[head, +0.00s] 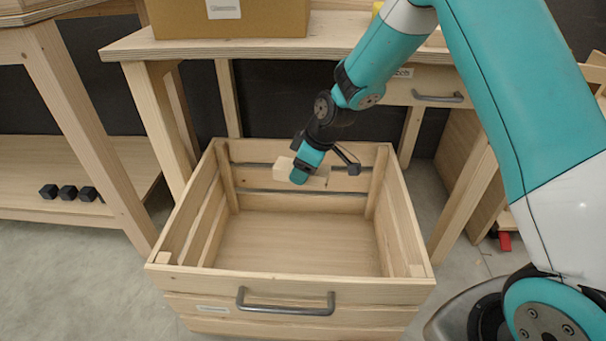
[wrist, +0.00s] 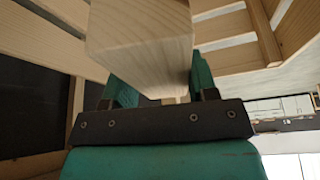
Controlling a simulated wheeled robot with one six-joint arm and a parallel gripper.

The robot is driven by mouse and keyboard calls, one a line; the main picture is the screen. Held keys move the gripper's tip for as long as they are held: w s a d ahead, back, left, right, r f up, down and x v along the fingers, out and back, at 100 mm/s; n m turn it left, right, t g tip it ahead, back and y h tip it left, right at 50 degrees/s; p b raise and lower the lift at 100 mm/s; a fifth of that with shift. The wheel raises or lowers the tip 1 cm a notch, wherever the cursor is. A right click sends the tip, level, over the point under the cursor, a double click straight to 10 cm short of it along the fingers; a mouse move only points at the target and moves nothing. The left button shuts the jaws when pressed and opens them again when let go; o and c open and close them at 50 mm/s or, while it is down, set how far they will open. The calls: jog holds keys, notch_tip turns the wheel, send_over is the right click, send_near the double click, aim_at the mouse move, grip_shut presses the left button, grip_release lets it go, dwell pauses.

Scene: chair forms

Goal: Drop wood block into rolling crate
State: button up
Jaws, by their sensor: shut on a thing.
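The pale wood block (head: 286,169) is held by my gripper (head: 301,173) over the rolling crate (head: 290,287), near the crate's back side. In the wrist view the wood block (wrist: 140,45) fills the upper middle, between the two teal fingers of my gripper (wrist: 160,85). The gripper is shut on it. The crate is a slatted wooden box with a grey handle on its front. Its visible floor is bare. The block looks level with or a little below the crate's back rim; its exact height above the floor is hard to tell.
A wooden workbench (head: 125,45) stands behind the crate, with a cardboard box (head: 230,22) on top. Another wooden table (head: 75,95) stands at left, with several small black cubes (head: 67,192) on its lower shelf. Grey floor (head: 60,280) is open at front left.

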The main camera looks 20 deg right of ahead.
notch_tip(320, 180, down, 6)
jog(key=b, duration=0.5)
jog(key=shift+r, duration=0.15)
jog(key=o, duration=1.1)
jog(key=shift+c, duration=0.2)
jog(key=shift+r, duration=0.1)
jog(key=p+v, duration=0.6)
jog(key=v, duration=1.1)
jog(key=shift+r+p, duration=0.2)
jog(key=shift+p, duration=0.15)
jog(key=shift+s, duration=0.1)
